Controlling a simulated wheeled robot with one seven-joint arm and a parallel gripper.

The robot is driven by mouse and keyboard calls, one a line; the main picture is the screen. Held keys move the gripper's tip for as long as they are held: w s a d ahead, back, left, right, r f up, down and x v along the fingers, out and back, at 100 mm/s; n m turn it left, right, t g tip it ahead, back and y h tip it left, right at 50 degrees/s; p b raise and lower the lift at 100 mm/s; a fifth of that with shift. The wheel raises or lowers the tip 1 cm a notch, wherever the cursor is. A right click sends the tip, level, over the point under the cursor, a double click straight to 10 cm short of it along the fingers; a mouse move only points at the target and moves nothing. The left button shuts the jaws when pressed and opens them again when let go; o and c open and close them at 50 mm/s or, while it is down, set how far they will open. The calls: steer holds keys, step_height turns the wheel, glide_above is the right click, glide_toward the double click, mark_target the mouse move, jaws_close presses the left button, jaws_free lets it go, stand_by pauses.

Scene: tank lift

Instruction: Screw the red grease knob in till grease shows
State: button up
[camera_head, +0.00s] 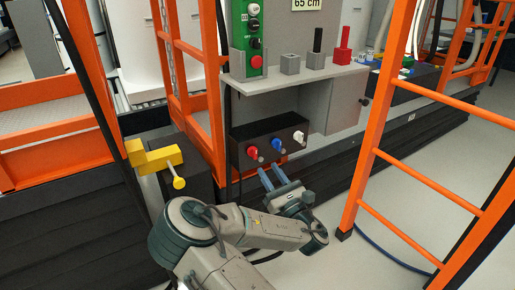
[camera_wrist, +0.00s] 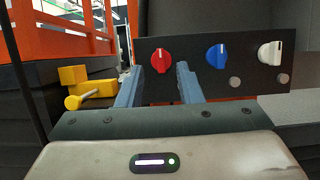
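The red grease knob (camera_head: 252,152) is at the left end of a black panel box (camera_head: 269,135) under the grey shelf. It also shows in the wrist view (camera_wrist: 160,60), with its pointer ridge roughly upright. My gripper (camera_head: 270,171) is open and empty, in front of and a little below the box. In the wrist view my gripper (camera_wrist: 160,70) has one finger on each side of the red knob in the picture, seemingly short of it. No grease is visible, but the area below the red knob is partly hidden by my gripper.
A blue knob (camera_wrist: 216,56) and a white knob (camera_wrist: 271,53) sit to the right on the same panel, with small grey discs below them. A yellow bracket (camera_head: 153,159) projects at left. Orange ladder rails (camera_head: 375,130) stand to the right.

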mark_target(256, 151)
steer(key=b+x, duration=0.1)
steer(key=x, duration=0.7)
steer(key=shift+f, duration=0.1)
jaws_close()
